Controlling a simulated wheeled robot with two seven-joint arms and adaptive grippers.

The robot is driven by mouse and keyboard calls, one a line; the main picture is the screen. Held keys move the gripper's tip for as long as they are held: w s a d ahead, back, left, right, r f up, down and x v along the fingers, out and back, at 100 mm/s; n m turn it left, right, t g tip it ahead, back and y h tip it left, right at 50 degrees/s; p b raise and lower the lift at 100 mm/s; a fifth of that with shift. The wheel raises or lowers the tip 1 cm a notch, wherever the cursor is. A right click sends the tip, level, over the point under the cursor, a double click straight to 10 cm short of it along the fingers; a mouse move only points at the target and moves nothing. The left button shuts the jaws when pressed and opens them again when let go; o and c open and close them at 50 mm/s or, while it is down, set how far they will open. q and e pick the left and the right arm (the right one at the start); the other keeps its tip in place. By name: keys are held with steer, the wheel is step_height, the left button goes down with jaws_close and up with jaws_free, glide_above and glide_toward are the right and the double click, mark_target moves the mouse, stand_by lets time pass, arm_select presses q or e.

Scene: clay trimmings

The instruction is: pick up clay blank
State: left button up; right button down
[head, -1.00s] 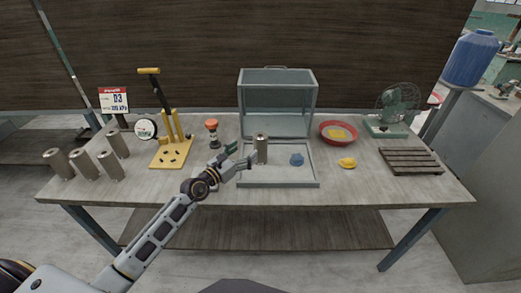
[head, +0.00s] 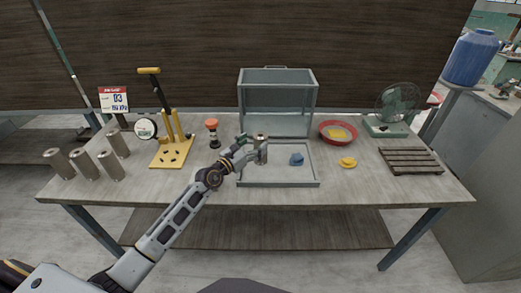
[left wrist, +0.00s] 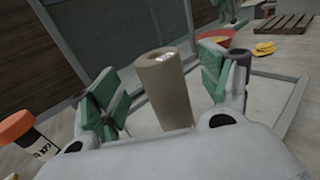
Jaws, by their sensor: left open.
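The clay blank appears to be the grey-brown cylinder (head: 261,148) standing upright toward the left of the shallow tray (head: 278,184). My left gripper (head: 254,150) reaches it from the front left and partly covers it in the head view. In the left wrist view the cylinder (left wrist: 164,92) stands between the two spread green-padded fingers of my left gripper (left wrist: 166,84). The fingers are open, one on each side, with a visible gap on the left; contact on the right cannot be told. My right gripper is not in view.
An orange-topped bottle (head: 212,133) and yellow-handled press (head: 167,152) stand left, with several similar cylinders (head: 85,166). A red bowl (head: 351,141) and yellow lump (head: 348,162) are right.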

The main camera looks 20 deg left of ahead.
mark_target(261, 138)
arm_select(q)
steer(key=shift+w, duration=0.1)
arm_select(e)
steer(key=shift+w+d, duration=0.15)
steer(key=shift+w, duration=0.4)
arm_select(q)
steer(key=shift+w+d, duration=0.1)
steer(key=shift+w, duration=0.25)
steer(key=shift+x, duration=1.2)
steer(key=shift+w+d, duration=0.15)
steer(key=shift+w, duration=0.45)
steer(key=shift+w+d, duration=0.15)
steer(key=shift+w, duration=0.1)
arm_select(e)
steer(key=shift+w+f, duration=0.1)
